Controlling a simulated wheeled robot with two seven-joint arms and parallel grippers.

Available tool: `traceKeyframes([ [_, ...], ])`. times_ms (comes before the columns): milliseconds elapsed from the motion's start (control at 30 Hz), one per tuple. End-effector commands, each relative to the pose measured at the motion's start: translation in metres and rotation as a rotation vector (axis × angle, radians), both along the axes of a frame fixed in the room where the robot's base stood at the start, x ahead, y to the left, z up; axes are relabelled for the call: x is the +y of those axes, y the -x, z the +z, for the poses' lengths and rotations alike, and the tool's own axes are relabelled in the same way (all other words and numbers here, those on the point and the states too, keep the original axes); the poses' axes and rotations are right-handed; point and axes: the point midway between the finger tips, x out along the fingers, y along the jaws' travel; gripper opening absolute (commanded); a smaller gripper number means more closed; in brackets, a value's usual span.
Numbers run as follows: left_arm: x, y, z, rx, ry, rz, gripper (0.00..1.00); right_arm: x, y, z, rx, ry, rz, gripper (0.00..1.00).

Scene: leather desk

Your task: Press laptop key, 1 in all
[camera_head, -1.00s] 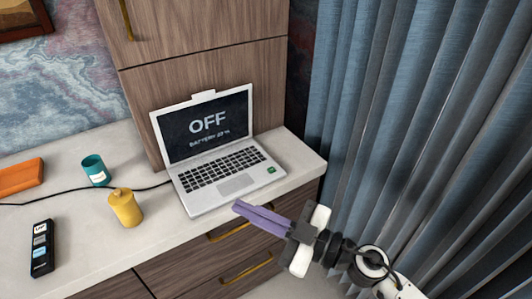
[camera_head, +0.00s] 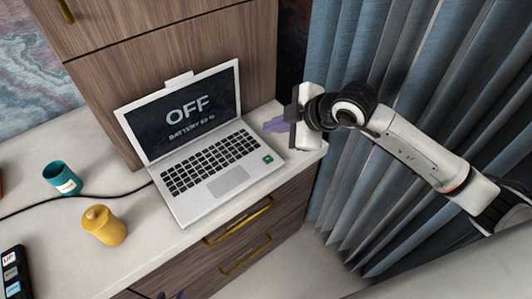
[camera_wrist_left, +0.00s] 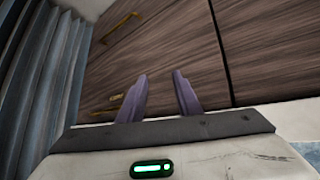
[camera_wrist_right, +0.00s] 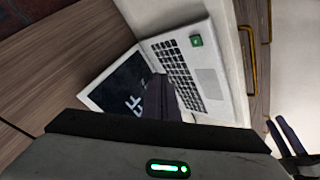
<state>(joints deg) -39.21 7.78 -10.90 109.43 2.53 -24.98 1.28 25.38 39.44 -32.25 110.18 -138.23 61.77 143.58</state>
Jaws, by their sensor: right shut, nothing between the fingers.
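The silver laptop (camera_head: 222,183) stands open on the counter, its dark screen (camera_head: 190,113) reading "OFF" above a battery line. A green key (camera_head: 267,160) sits at the right corner of its keyboard deck; it also shows in the right wrist view (camera_wrist_right: 196,41). My right gripper (camera_head: 274,125) is shut and empty, just right of the laptop and apart from the green key in the head view. Its purple fingers (camera_wrist_right: 161,98) cover part of the screen and keyboard in the right wrist view. My left gripper (camera_wrist_left: 160,92) is open and empty, facing the wooden drawers.
A teal cup (camera_head: 62,179), a yellow lidded pot (camera_head: 103,226) and a black button block (camera_head: 12,272) stand left of the laptop. A black cable (camera_head: 120,196) runs to the laptop. Blue curtains (camera_head: 380,70) hang at the right. Brass handles (camera_head: 238,220) stick out below the counter.

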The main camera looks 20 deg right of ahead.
Motion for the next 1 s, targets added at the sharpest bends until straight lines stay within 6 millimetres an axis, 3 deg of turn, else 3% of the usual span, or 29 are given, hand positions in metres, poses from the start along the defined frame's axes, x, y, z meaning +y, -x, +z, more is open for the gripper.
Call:
traceKeyframes([
  [367,0.0,0.003,-0.001,0.005,0.0,0.0,0.31,0.001,0.0,-0.005,0.001,-0.002,0.002,0.0],
  [533,0.0,0.003,-0.002,0.006,0.0,0.0,0.31,0.0,0.001,-0.023,0.004,-0.001,0.001,0.0],
  [733,0.0,0.002,-0.026,0.005,0.0,0.0,0.31,0.0,0.0,-0.058,0.001,-0.001,0.003,0.0],
  [1000,0.0,0.003,-0.046,0.007,0.0,-0.001,0.31,0.001,0.001,-0.084,0.001,-0.004,0.002,0.0],
])
